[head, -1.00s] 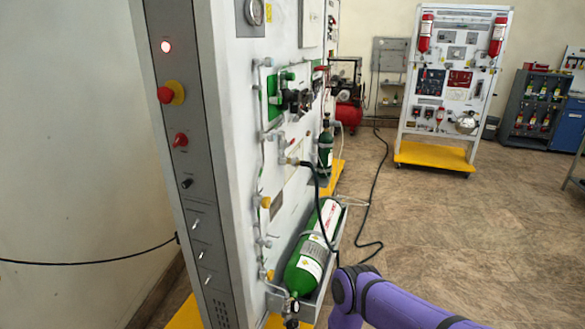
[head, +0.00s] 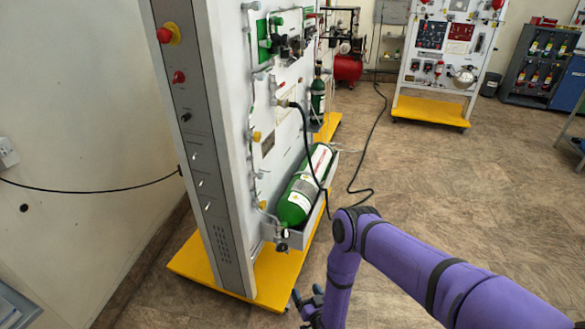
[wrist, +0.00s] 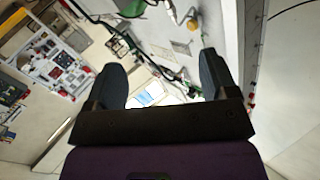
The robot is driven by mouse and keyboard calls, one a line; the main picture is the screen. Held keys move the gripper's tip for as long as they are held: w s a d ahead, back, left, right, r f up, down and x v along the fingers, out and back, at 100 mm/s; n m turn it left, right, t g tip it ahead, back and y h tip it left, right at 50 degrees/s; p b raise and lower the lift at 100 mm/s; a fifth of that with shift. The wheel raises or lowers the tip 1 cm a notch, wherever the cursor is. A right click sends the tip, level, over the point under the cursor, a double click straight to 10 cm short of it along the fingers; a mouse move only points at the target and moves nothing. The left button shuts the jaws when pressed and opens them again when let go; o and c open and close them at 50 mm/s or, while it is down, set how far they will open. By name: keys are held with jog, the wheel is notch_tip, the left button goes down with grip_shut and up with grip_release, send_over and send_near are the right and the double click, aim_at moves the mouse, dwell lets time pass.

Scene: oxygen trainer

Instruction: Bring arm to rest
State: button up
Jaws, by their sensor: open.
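My purple arm comes in from the lower right of the head view and bends down at its elbow. My gripper (head: 307,300) hangs low beside the yellow base of the trainer panel, partly cut off by the frame's bottom edge. In the wrist view, my gripper (wrist: 165,82) shows two dark fingers spread wide apart with nothing between them. The grey-white trainer panel (head: 215,130) stands to the left of the arm. A green and white oxygen cylinder (head: 306,185) lies tilted in a tray on its side, apart from my gripper.
The yellow base (head: 265,275) sticks out near my gripper. A black hose (head: 372,130) trails over the floor. A second panel (head: 445,60) and a blue-grey cabinet (head: 535,65) stand at the back.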

jog(key=w+r+n+g, duration=0.1)
jog(key=w+r+g, duration=0.2)
jog(key=w+r, duration=1.8)
jog(key=d+r+g+h, duration=0.1)
jog(key=d+r, duration=0.3)
jog(key=r, duration=1)
jog(key=d+r+g+h, duration=0.1)
jog(key=d+r+h, duration=0.15)
jog(key=r, duration=1.25)
jog(key=s+d+r+g+h, duration=0.1)
jog(key=s+d+r, duration=0.5)
jog(key=s+r, duration=0.4)
jog(key=s+d+r+g+h, duration=0.1)
jog(key=s+d+r+g, duration=0.1)
jog(key=s+d+r, duration=0.6)
jog(key=s+d+r+m+g, duration=0.1)
jog(key=s+d+r, duration=0.1)
jog(key=s, duration=1.3)
jog(key=s+d+r+m+g+h, duration=0.1)
jog(key=s+r, duration=0.4)
jog(key=s, duration=0.9)
jog(key=shift+s+d+r+g, duration=0.2)
jog(key=shift+s+d+g, duration=0.2)
jog(key=shift+d+g, duration=0.45)
jog(key=shift+d, duration=0.15)
